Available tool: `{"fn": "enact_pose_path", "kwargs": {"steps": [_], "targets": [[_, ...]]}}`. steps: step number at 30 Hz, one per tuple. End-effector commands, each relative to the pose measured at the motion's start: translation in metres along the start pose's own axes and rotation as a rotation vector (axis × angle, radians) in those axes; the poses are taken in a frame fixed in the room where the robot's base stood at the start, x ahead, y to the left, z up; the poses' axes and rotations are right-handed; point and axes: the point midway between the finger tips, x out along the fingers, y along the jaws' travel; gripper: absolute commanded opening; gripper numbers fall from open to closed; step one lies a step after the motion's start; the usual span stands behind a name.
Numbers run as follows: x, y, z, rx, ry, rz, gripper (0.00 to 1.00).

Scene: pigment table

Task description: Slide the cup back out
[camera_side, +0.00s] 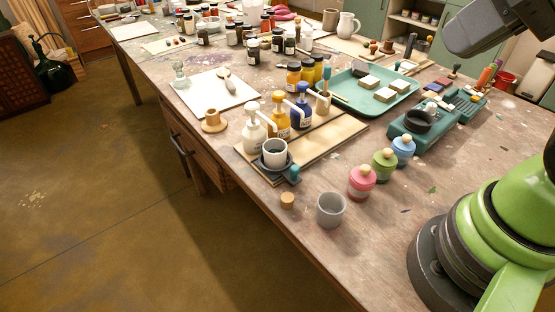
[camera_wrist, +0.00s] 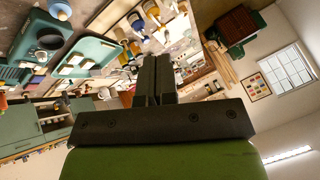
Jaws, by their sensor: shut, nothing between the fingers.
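A pale grey cup (camera_side: 275,155) with dark contents stands upright in a dark round holder (camera_side: 262,165) at the front end of a wooden board. It is close to the white pump bottle (camera_side: 254,135), beside the yellow (camera_side: 279,120) and blue (camera_side: 301,113) ones. A second grey cup (camera_side: 330,212) stands on the bare table in front, apart from the board. My gripper (camera_wrist: 156,62) is shut and empty in the wrist view, with a blurred, tilted view of table and room beyond. I cannot make out its fingers in the side view.
A small cork (camera_side: 287,201) lies beside the second cup. Pink (camera_side: 361,184), green (camera_side: 384,165) and blue (camera_side: 403,151) jars stand to the right. A teal scale (camera_side: 440,132) and teal tray (camera_side: 400,97) lie behind. The table's front left edge is near the board.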

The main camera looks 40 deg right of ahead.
Motion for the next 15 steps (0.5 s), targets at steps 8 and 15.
{"fn": "enact_pose_path", "kwargs": {"steps": [8,15], "targets": [[0.001,0.000,-0.001,0.005,-0.004,0.001,0.21],[0.025,-0.011,-0.025,0.151,-0.109,0.063,0.31]]}}
